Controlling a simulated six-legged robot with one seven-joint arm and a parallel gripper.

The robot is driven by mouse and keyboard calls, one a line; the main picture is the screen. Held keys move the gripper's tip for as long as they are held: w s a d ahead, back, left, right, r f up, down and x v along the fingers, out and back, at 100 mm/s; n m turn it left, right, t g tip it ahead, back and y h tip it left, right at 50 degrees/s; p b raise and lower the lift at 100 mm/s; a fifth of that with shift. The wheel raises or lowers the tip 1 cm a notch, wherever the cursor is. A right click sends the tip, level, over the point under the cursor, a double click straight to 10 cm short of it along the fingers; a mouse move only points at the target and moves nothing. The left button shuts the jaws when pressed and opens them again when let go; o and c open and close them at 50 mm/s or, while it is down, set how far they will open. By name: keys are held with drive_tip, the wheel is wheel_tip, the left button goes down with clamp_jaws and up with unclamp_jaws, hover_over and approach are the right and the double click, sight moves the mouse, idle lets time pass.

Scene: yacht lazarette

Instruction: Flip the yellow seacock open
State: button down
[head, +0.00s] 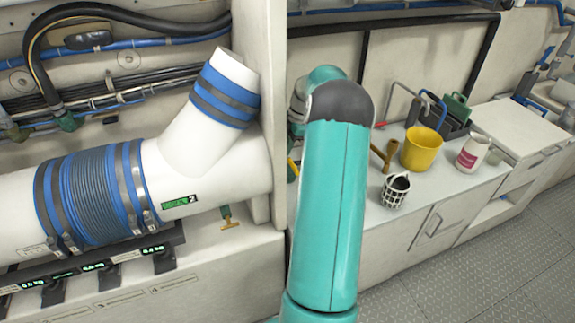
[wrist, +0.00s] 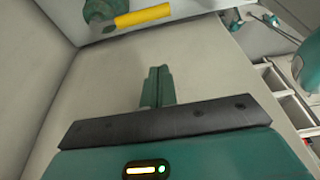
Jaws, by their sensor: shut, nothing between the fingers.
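The yellow seacock handle (wrist: 143,15) shows at the top of the wrist view, a short bar attached to a teal valve body (wrist: 100,10). It lies nearly level in the picture, its right end slightly higher. My gripper (wrist: 158,72) is shut and empty, its teal fingers together and pointing toward the handle. A visible gap separates the fingertips from the handle, so they look apart. In the head view my teal arm hides the gripper; a small yellow piece (head: 293,168) shows at the arm's left edge, possibly this handle.
A white partition (head: 270,110) stands left of my arm, beside a large white pipe (head: 215,150). On the counter right of it are a yellow bucket (head: 422,149), a white basket (head: 396,192), a brass fitting (head: 385,155) and a white container (head: 473,153). The grated floor (head: 480,265) is clear.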

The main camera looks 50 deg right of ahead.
drive_tip(key=x, duration=1)
drive_tip(key=s+d, duration=0.2)
drive_tip(key=d, duration=0.1)
drive_tip(key=shift+s+d+r, duration=0.15)
drive_tip(key=shift+d+r, duration=0.05)
drive_tip(key=shift+r, duration=0.2)
